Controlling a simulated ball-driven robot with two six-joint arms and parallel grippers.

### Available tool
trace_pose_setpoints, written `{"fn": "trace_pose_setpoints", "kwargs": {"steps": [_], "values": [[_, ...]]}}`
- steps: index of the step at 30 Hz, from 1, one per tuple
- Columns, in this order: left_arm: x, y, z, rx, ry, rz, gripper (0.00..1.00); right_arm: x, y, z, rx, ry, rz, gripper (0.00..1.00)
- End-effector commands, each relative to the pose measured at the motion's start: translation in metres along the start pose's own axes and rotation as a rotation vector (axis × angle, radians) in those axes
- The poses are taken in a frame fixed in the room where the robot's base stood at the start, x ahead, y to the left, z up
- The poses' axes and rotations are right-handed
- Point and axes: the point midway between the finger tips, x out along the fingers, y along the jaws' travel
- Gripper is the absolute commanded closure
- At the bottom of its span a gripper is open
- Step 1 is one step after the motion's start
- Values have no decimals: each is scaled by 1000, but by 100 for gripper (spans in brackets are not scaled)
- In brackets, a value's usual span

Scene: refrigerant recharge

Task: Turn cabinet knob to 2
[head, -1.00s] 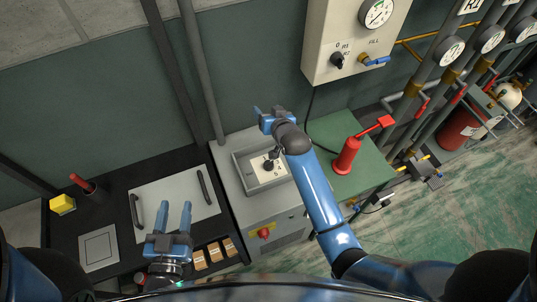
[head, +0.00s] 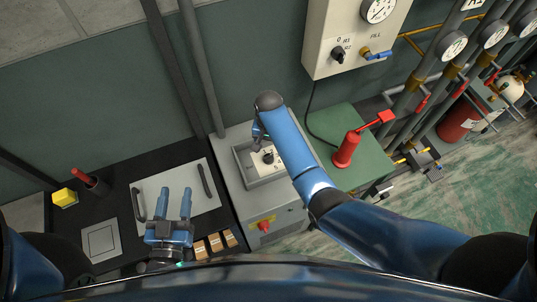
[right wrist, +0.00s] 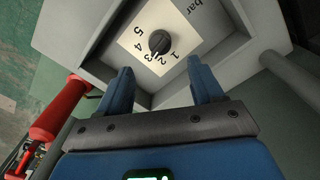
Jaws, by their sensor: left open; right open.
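The cabinet knob (head: 268,158) is a small black knob on a white plate, recessed in the top of the grey cabinet (head: 232,190). In the right wrist view the knob (right wrist: 159,42) sits among the numbers 1 to 5; its pointer seems to lie near 3, but I cannot read it surely. My right gripper (right wrist: 158,88) is open and empty, its fingers aimed at the knob but apart from it. In the head view the right gripper (head: 258,135) is partly hidden by its own arm. My left gripper (head: 180,205) is open and empty over the left bench.
A red hand pump (head: 346,150) stands on the green table right of the cabinet. A wall box (head: 325,50) with gauge and knobs hangs above. The raised recess walls (right wrist: 85,75) surround the knob plate. The bench holds a grey plate (head: 165,185) with two handles.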

Motion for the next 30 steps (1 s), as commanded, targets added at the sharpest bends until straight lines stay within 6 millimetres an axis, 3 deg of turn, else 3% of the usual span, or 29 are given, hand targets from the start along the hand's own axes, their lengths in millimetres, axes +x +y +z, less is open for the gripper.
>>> {"fn": "trace_pose_setpoints", "kwargs": {"steps": [15,21,30], "values": [[0,0,1,0,0,0,53,74,0,0,-2,0,0,34],[0,0,2,0,0,0,53,86,0,0,-2,1,-1,34],[0,0,3,0,0,0,53,88,0,0,-2,2,-1,34]]}}
